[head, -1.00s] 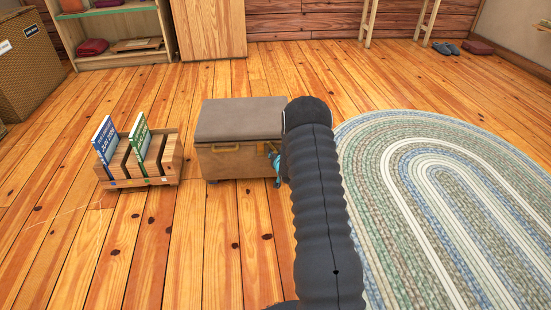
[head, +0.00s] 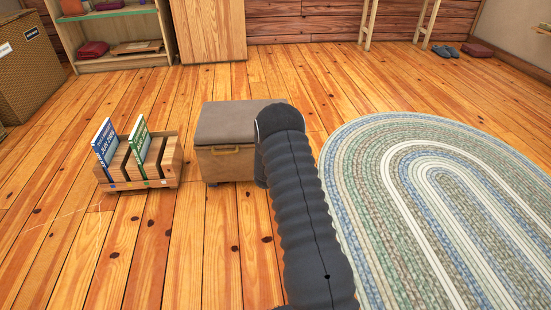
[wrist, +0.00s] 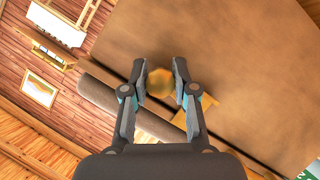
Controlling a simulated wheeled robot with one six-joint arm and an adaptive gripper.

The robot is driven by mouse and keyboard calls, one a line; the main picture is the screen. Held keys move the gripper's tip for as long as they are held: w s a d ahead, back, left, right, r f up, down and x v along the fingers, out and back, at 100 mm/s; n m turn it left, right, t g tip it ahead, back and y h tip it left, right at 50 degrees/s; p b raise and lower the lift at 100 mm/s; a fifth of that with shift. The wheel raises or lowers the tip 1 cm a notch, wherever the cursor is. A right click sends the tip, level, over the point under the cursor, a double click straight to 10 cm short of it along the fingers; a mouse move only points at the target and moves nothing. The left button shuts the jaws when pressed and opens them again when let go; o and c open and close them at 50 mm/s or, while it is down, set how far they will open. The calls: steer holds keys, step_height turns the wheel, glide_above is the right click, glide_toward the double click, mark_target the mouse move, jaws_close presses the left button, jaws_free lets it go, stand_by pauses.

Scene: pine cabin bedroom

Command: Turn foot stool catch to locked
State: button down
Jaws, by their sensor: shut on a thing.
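The foot stool (head: 228,164) is a wooden box with a grey-brown padded lid (head: 232,121) and a wooden handle on its front. My arm hides its right side in the head view. In the wrist view, a brown stool panel (wrist: 240,60) fills much of the picture. The catch (wrist: 160,84) is a blurred golden knob between my fingertips. My gripper (wrist: 160,76) is shut on it, one finger on each side. A tan wooden piece shows just behind the right finger. I cannot read the catch's locked or unlocked position.
A wooden rack with books (head: 142,172) stands on the floor left of the stool. A braided oval rug (head: 400,190) lies to the right. A shelf (head: 122,58) and a wooden cabinet (head: 210,30) stand behind. The plank floor in front of the stool is clear.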

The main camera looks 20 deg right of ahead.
steer(key=shift+n+h, duration=0.5)
stand_by(0.3)
steer(key=c, duration=0.9)
jaws_free()
steer(key=shift+a, duration=0.1)
steer(key=v, duration=1.2)
